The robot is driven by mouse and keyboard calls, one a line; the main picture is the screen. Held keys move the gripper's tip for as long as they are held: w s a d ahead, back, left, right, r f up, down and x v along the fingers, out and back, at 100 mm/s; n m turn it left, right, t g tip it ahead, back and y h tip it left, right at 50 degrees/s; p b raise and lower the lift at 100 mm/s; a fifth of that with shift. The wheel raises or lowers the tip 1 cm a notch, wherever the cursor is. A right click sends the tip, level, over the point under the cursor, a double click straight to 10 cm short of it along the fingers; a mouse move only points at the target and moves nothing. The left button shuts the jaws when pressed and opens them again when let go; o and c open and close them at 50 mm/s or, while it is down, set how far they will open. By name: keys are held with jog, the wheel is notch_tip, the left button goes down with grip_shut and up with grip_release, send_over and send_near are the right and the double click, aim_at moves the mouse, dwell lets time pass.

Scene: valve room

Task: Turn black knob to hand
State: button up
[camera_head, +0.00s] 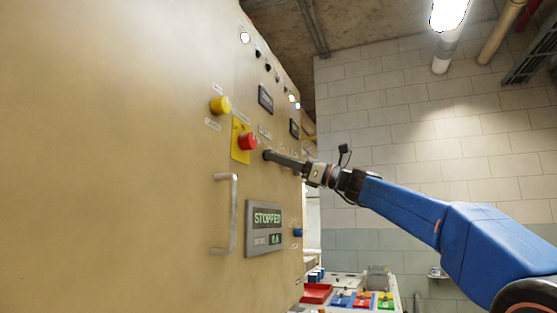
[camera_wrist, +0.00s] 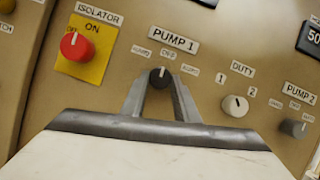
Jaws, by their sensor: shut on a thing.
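The black knob (camera_wrist: 159,77) sits under the PUMP 1 label (camera_wrist: 174,39) in the wrist view. Small labels stand left, above and right of it; I cannot read them surely. Its white pointer mark points about straight up, at the middle label. My gripper (camera_wrist: 158,84) is shut on the knob, one finger on each side. In the head view my gripper (camera_head: 270,156) reaches from the right to the tan panel (camera_head: 130,150); its fingers hide the knob there.
The red isolator knob (camera_head: 248,141) on its yellow plate is just left of my gripper. A yellow button (camera_head: 220,105), a handle (camera_head: 232,215) and a display (camera_head: 264,228) reading STOPPED are near. The DUTY knob (camera_wrist: 235,105) and PUMP 2 knob (camera_wrist: 293,128) lie right.

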jog(key=shift+w+d+r+n+g+h, duration=0.1)
jog(key=shift+n+g+h, duration=0.15)
jog(key=shift+n+g, duration=1.05)
jog(key=shift+w+r+n+g+h, duration=0.15)
jog(key=shift+n+g+h, duration=0.1)
jog(key=shift+n, duration=2.1)
jog(key=shift+w+d+f+n+g+h, duration=0.15)
jog(key=shift+n+g, duration=0.6)
jog(key=shift+n, duration=1.1)
jog(key=shift+a+r, duration=0.1)
jog(key=o, duration=1.1)
jog(key=shift+c, duration=0.2)
jog(key=v, duration=1.7)
jog(key=shift+d, duration=0.25)
